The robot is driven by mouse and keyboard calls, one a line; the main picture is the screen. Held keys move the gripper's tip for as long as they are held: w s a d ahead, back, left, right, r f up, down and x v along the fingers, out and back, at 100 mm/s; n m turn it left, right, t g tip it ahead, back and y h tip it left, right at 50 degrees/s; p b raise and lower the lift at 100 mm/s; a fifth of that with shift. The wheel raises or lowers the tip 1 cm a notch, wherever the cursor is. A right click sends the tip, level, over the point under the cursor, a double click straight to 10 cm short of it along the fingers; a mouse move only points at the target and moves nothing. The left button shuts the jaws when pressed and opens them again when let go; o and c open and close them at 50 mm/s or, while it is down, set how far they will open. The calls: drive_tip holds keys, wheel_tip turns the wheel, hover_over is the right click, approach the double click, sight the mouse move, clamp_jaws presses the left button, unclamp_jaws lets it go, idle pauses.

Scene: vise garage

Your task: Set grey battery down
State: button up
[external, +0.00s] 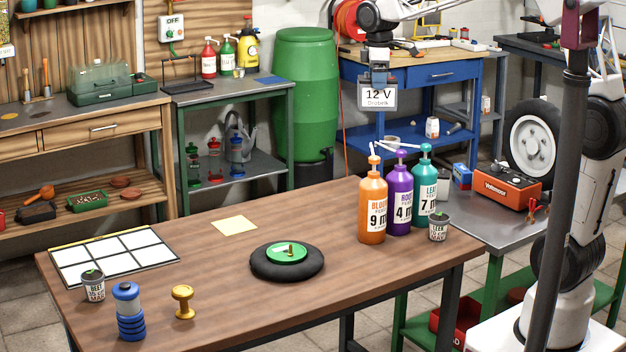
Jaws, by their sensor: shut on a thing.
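The grey battery (377,98) has a pale label reading "12 V". It hangs upright in the air, in the picture just above the bottles at the back right of the wooden table. My gripper (377,76) is above it and shut on its top; the fingertips are small and hard to make out. The wooden table (215,285) lies below with bare room in its middle and front. How high the battery is above the table, and whether it is over it, I cannot tell exactly.
Orange (372,210), purple (399,200) and teal pump bottles (425,185) stand close together, with a small pot (438,228) beside them. A black cushion with a green disc (287,253), a white grid board (112,257) and a yellow sheet (234,225) lie on the table.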

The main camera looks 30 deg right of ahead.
drive_tip(key=w+a+n, duration=0.1)
drive_tip(key=a+n, duration=0.5)
drive_tip(key=a, duration=1.6)
wheel_tip(320, 180, down, 27)
drive_tip(key=shift+a+r, duration=0.2)
drive_tip(key=w+a, duration=0.3)
drive_tip(key=w, duration=0.4)
drive_tip(key=w+a+f, duration=0.1)
drive_tip(key=w+a, duration=0.2)
drive_tip(key=w, duration=0.4)
drive_tip(key=shift+w+a+f, duration=0.25)
drive_tip(key=shift+a, duration=0.05)
drive_tip(key=shift+f, duration=1.7)
drive_tip(key=shift+f, duration=0.1)
